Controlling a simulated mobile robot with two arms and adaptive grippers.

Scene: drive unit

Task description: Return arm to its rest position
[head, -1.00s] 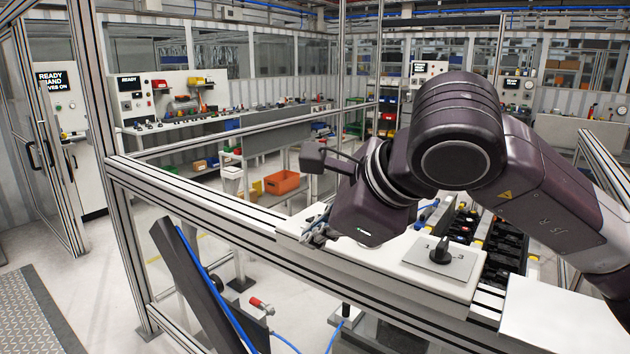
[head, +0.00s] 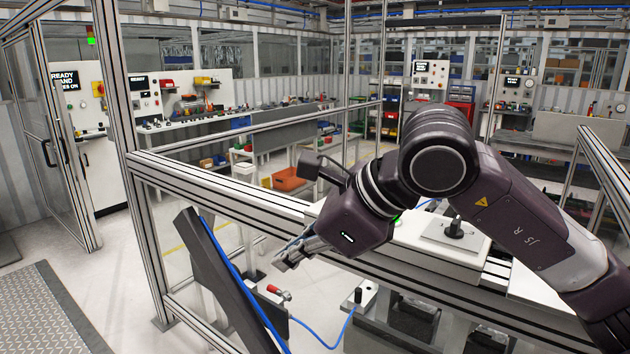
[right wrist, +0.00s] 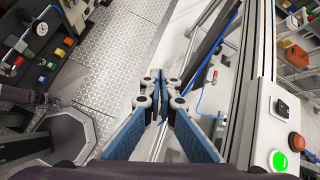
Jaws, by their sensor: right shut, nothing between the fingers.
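My right arm comes in from the right in the head view, bent at a dark elbow or wrist joint. Its gripper (head: 296,250) points left and down, in front of the aluminium rail and above the floor. In the right wrist view the gripper (right wrist: 158,78) has its blue-padded fingers together at the tips, with nothing between them. The white panel (head: 440,232) with a black knob lies on the rail to the right of the gripper. My left gripper is not in view.
An aluminium frame rail (head: 230,190) runs across the middle. A dark slanted beam (head: 225,285) with a blue hose stands left of the gripper. A green-lit button box (right wrist: 280,140) is at the right in the wrist view. Floor at the left (head: 120,260) is clear.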

